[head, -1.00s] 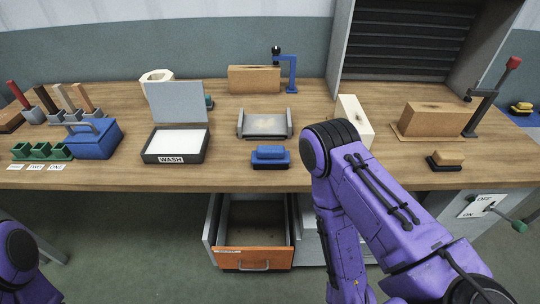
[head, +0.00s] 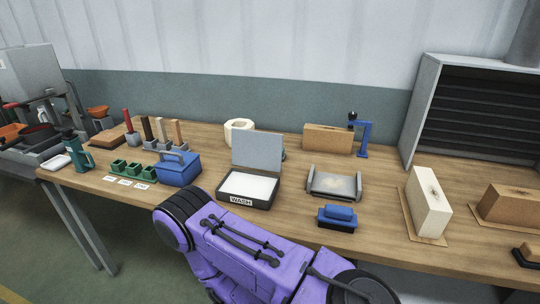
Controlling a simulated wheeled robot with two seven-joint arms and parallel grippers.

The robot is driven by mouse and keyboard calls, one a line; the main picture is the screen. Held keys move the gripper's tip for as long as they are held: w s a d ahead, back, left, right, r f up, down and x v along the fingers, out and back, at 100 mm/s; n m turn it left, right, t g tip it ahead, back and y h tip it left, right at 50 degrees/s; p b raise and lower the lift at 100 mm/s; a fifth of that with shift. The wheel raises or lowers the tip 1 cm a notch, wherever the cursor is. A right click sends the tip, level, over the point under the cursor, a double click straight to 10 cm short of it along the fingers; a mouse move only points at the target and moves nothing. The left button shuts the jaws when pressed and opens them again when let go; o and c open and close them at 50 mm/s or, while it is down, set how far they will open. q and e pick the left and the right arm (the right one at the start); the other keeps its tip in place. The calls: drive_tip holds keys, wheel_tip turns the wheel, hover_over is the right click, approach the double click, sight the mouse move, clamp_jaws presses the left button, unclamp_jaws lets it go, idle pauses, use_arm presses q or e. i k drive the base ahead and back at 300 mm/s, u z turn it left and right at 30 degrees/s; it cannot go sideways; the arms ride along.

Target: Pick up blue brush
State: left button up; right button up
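The blue brush (head: 337,213) lies on the wooden bench near its front edge, right of centre in the head view. It has a blue block top over a dark base, and nothing holds it. One of my purple arms crosses the lower middle of the view, in front of the bench and left of the brush. Neither of my grippers shows in the view.
Left of the brush stand an open WASH box (head: 262,204) and a blue lidded box (head: 179,170). Behind it is a grey tray (head: 335,183). A cream block (head: 428,202) stands to the right, beside a brown block (head: 508,205). Bare bench surrounds the brush.

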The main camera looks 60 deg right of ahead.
sight(340, 218)
drive_tip(key=u, duration=0.4)
drive_tip(key=i, duration=1.3)
drive_tip(key=z, duration=2.95)
